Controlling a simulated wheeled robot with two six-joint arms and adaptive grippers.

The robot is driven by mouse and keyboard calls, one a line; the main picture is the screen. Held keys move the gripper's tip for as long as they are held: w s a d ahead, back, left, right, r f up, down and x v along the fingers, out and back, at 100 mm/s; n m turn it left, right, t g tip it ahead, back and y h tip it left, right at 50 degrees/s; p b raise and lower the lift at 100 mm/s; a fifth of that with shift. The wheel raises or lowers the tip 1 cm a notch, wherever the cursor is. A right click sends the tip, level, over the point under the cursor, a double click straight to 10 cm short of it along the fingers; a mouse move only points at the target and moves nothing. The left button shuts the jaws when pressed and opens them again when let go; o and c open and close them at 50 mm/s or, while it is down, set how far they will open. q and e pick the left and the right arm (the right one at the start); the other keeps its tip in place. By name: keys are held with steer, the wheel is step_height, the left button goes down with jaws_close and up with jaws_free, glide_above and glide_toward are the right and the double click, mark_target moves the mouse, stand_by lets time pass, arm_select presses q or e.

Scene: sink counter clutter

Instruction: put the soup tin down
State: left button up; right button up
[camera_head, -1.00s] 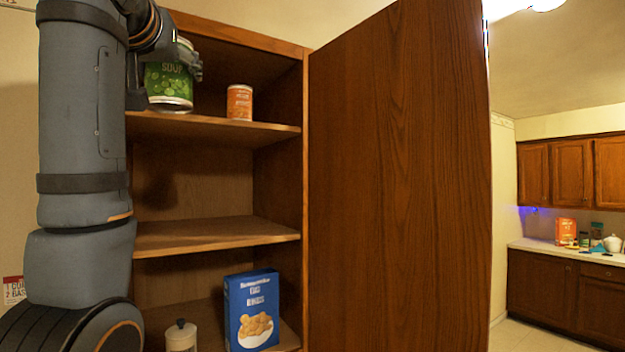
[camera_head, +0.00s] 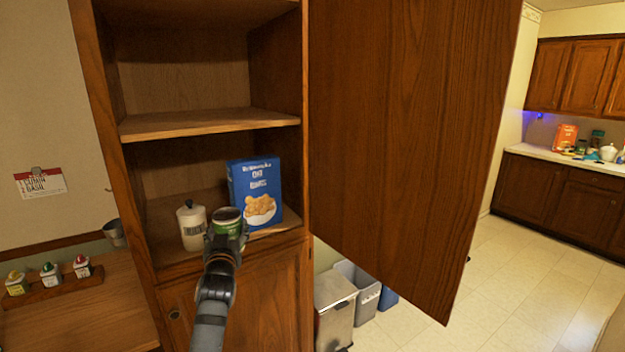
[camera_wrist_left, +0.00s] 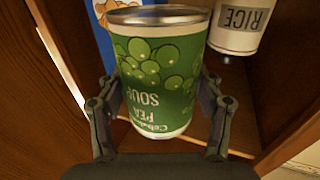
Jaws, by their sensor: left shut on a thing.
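The soup tin (camera_head: 228,218) is green with a pea picture and a metal end. It is at the front of the low cabinet shelf (camera_head: 172,256), between a white rice canister (camera_head: 192,228) and a blue food box (camera_head: 258,195). My left gripper (camera_head: 226,238) is shut on it, coming from the front. In the left wrist view the tin (camera_wrist_left: 155,75) sits between the two fingers, with its label upside down in that picture. I cannot tell whether the tin's base touches the shelf. My right gripper is not in view.
The cabinet's wooden door (camera_head: 400,130) stands open on the right. The shelf above (camera_head: 210,122) looks bare. A table at left holds a rack (camera_head: 52,284) of small bottles. Grey bins (camera_head: 335,305) stand on the floor below the door.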

arm_select(q)
steer(key=s+d+f+m+h, duration=0.1)
steer(key=s+d+f, duration=0.1)
steer(key=s+f, duration=1)
steer(key=s+d+f+m+h+b, duration=0.1)
steer(key=s+f+h, duration=0.1)
steer(key=s+f, duration=1)
steer(key=shift+d+f+h, duration=0.3)
steer(key=shift+d+f, duration=0.1)
steer(key=shift+w, duration=0.1)
